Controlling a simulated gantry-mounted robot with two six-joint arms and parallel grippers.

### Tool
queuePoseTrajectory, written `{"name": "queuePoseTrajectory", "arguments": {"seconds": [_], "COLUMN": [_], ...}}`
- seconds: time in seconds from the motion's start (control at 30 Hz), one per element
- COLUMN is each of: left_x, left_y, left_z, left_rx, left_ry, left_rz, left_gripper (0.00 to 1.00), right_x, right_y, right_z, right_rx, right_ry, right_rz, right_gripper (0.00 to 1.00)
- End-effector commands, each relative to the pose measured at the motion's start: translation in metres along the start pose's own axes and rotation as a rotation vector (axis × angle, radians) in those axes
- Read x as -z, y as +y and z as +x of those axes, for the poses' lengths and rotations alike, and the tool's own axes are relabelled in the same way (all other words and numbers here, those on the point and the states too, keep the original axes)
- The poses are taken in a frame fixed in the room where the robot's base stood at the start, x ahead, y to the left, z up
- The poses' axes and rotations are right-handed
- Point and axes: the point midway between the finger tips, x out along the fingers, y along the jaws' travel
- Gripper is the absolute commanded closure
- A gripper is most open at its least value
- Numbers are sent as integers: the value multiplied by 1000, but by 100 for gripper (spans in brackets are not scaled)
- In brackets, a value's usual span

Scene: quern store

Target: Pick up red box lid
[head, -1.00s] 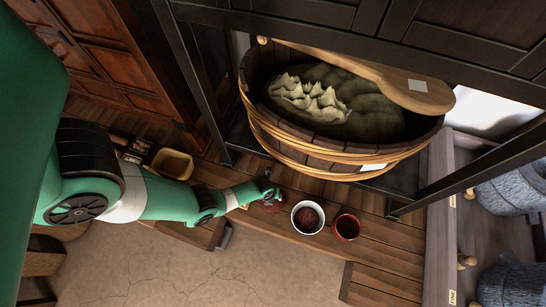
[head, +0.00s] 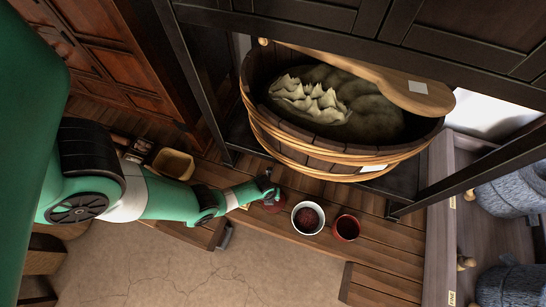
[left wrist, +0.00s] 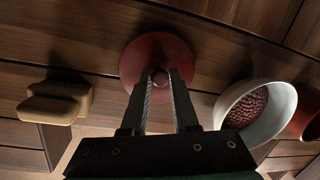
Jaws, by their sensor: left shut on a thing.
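The red box lid (left wrist: 150,54) is a round, dark red disc with a small knob in its middle, seen in the left wrist view. It also shows in the head view (head: 271,205), partly behind my gripper. My left gripper (left wrist: 160,76) is shut on the knob of the lid. In the head view my left gripper (head: 267,188) is just left of the white bowl. Whether the lid touches the wooden boards or is just off them I cannot tell. My right gripper is not in view.
A white bowl (head: 297,226) of dark red beans stands right of the lid. A red cup (head: 346,227) stands beyond it. A tan wooden piece (left wrist: 56,98) lies to the left. A large wooden tub (head: 300,150) stands on the rack behind.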

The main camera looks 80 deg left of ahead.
Motion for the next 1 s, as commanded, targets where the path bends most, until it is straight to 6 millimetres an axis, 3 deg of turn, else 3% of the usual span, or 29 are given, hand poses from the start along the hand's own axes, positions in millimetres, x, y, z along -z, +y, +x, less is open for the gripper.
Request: {"name": "queuePoseTrajectory", "arguments": {"seconds": [0.2, 0.47, 0.7, 1.0], "left_x": [-4, 30, 72, 86], "left_y": [-5, 24, 65, 79], "left_z": [-37, -114, -140, -149], "left_rx": [1, -1, -1, 2], "left_ry": [-1, 1, 2, -1], "left_rz": [0, 3, 6, 1], "left_gripper": [100, 100, 100, 100], "right_x": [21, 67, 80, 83], "right_y": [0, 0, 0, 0], "right_z": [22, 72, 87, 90], "right_rx": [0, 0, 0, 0], "right_ry": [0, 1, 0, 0], "right_rz": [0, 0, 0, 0], "right_gripper": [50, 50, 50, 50]}}
